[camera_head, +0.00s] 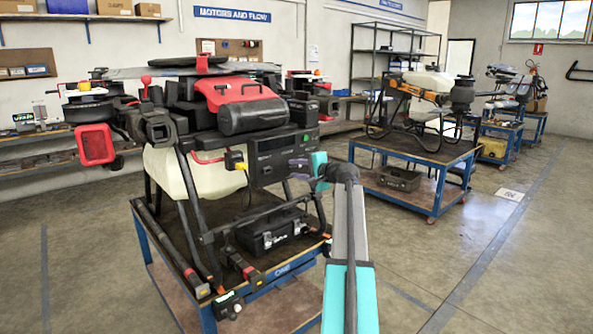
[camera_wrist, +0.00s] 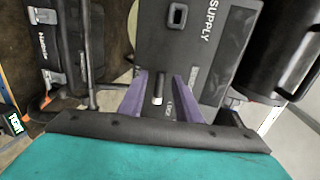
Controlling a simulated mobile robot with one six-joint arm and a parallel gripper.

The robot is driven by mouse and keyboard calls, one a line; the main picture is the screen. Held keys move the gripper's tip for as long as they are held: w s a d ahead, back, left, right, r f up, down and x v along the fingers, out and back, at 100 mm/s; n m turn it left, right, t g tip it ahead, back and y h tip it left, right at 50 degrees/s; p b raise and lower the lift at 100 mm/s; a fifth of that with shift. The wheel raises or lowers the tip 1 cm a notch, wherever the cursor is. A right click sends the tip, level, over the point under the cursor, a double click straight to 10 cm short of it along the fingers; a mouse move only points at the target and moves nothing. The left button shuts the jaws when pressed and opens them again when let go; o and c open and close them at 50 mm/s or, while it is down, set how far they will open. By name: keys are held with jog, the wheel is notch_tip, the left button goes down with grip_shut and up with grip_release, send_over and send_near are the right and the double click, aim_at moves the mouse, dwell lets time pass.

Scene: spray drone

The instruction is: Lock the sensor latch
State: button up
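The spray drone (camera_head: 240,110) stands on a blue-framed cart, with a red and black pack on top and a dark front panel (camera_head: 272,160). My gripper (camera_head: 298,166) is at the right part of this panel. In the wrist view, the two purple fingers of my gripper (camera_wrist: 160,80) are apart and point at the grey panel (camera_wrist: 190,45), which carries the word SUPPLY. A small lever or pin with a pale tip (camera_wrist: 158,92) shows between the fingers, with small lettering beside it. It may be the sensor latch; I cannot tell whether it is locked or whether a finger touches it.
A yellow connector (camera_head: 234,160) with a cable sits left of the panel. A black case (camera_head: 270,232) lies on the cart (camera_head: 283,271) below. A second drone (camera_head: 425,85) stands on another cart behind, to the right.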

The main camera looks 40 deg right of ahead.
jog(key=b+v, duration=0.1)
jog(key=v, duration=1.2)
jog(key=shift+s, duration=0.4)
jog(key=shift+r, duration=0.15)
